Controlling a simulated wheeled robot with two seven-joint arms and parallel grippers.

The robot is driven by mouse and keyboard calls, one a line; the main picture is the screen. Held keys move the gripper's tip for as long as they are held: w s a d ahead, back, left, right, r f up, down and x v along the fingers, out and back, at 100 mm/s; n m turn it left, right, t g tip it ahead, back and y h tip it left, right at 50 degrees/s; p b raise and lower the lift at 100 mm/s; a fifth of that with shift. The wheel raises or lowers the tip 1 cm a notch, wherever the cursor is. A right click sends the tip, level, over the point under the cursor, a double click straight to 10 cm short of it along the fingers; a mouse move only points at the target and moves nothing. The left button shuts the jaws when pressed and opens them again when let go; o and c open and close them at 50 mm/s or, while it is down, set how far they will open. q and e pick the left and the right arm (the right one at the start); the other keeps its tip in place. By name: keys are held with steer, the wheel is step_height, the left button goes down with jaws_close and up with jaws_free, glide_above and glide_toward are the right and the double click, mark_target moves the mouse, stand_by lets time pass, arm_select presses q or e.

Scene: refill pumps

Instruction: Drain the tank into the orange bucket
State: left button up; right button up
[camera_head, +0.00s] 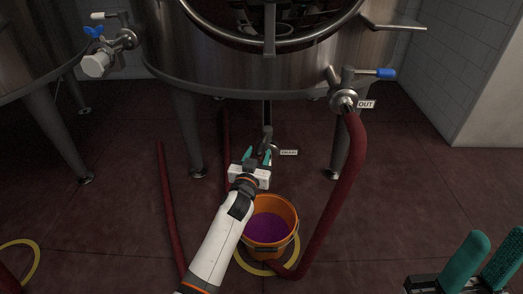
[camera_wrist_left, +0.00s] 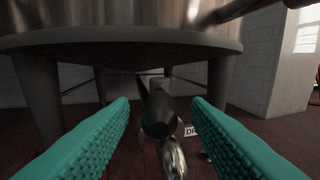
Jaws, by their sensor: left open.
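The steel tank (camera_head: 240,75) stands on legs in the middle of the head view. Its underside also shows in the left wrist view (camera_wrist_left: 120,40). A drain valve with a dark handle (camera_head: 267,138) hangs below the tank beside a small label (camera_head: 289,152). In the left wrist view the dark handle end (camera_wrist_left: 158,115) lies between the fingers, with clear gaps at both sides. My left gripper (camera_head: 257,156) is open and empty. The orange bucket (camera_head: 285,243) stands on the floor below it, with purple liquid (camera_head: 267,228) inside. My right gripper (camera_head: 487,262) is at the bottom right corner, its two fingers apart.
A red hose (camera_head: 345,190) runs from the OUT valve (camera_head: 344,94) down to the floor near the bucket. Another hose (camera_head: 168,205) lies to the left. Yellow rings (camera_head: 20,243) mark the floor. Tank legs (camera_head: 187,130) stand either side of the drain.

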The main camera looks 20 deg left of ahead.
mark_target(261, 146)
arm_select(q)
steer(key=shift+w+a+b, duration=0.15)
steer(key=shift+w+b, duration=0.5)
steer(key=shift+w, duration=1.65)
jaws_close()
